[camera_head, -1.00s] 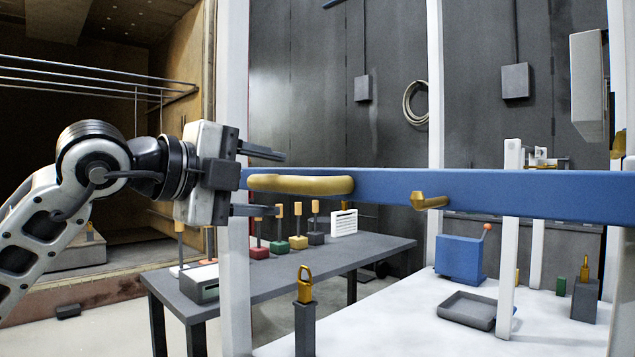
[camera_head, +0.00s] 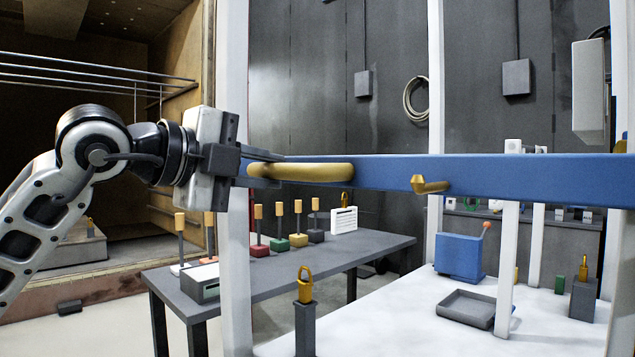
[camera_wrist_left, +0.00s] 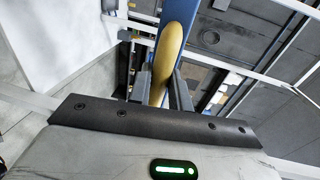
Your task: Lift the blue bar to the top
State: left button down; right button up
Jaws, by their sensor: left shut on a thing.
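The blue bar (camera_head: 500,178) runs level across the white upright frame in the head view. A thick yellow handle (camera_head: 315,172) sits on its left part, and a small yellow peg (camera_head: 428,185) sticks out further right. My left gripper (camera_head: 268,170) comes in from the left and is shut on the left end of the handle. In the left wrist view the yellow handle (camera_wrist_left: 172,50) lies between the two dark fingers (camera_wrist_left: 162,90), with the blue bar (camera_wrist_left: 182,10) behind it. My right gripper is not in view.
White posts (camera_head: 435,80) stand around the bar. Below it are a grey table (camera_head: 370,243) with several colored blocks and a white surface (camera_head: 390,320) with a blue box (camera_head: 460,257) and grey tray (camera_head: 468,308). An open oven chamber (camera_head: 60,130) is at left.

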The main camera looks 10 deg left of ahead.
pick_arm(q)
jog(key=shift+a+r+p, duration=0.1)
jog(key=shift+r+p, duration=0.75)
jog(key=shift+r, duration=0.9)
jog(key=c, duration=1)
grip_release()
jog(key=shift+f, duration=0.25)
jog(key=b+v, duration=0.2)
jog(key=v, duration=0.6)
jog(key=shift+b, duration=0.3)
jog(key=shift+f, duration=0.1)
